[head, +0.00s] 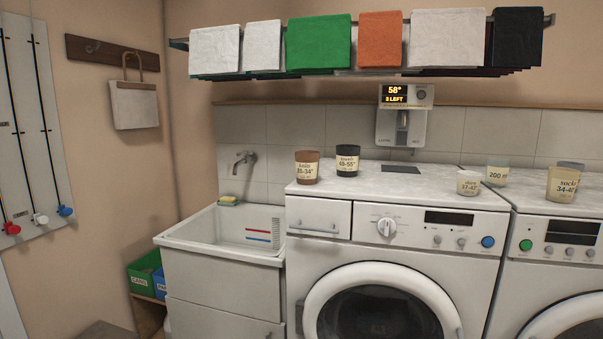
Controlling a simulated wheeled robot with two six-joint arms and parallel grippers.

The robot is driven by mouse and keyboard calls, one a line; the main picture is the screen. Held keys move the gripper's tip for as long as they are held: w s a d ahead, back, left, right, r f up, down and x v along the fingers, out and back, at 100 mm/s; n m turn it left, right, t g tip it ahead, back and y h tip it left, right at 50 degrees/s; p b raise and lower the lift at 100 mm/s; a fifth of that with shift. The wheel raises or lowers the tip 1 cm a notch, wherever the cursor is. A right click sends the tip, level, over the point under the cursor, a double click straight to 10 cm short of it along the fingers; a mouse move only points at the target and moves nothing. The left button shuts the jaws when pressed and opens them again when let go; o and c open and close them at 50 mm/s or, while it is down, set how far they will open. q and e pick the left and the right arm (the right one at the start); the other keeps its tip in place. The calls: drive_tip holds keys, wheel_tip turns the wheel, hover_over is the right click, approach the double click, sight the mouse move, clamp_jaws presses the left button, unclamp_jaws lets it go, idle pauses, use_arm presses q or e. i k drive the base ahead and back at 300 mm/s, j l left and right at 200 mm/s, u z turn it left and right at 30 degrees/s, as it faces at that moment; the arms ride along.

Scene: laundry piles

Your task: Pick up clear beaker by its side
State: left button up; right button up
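A pale, see-through-looking beaker (497,172) with a label reading about "200 m" stands upright at the right end of the washing machine top (415,190), towards the back. It looks like the clear beaker, though it is small in view. A small whitish cup (468,183) with a label stands just in front and to its left, apart from it or nearly so. Neither of my grippers shows in the head view.
A brown cup (307,167) and a black cup (347,160) stand at the left of the machine top. A tan cup (563,184) stands on the right machine. A wall dispenser (402,124) hangs behind. A sink (225,228) lies left. The machine top's middle is mostly clear.

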sight(496, 170)
drive_tip(key=i+l+u, duration=0.1)
drive_tip(key=l+u, duration=0.3)
drive_tip(key=l, duration=0.4)
drive_tip(key=l+u, duration=0.4)
drive_tip(key=l, duration=0.45)
drive_tip(key=k+l+u, duration=0.15)
drive_tip(key=l+u, duration=0.25)
drive_tip(key=l, duration=0.4)
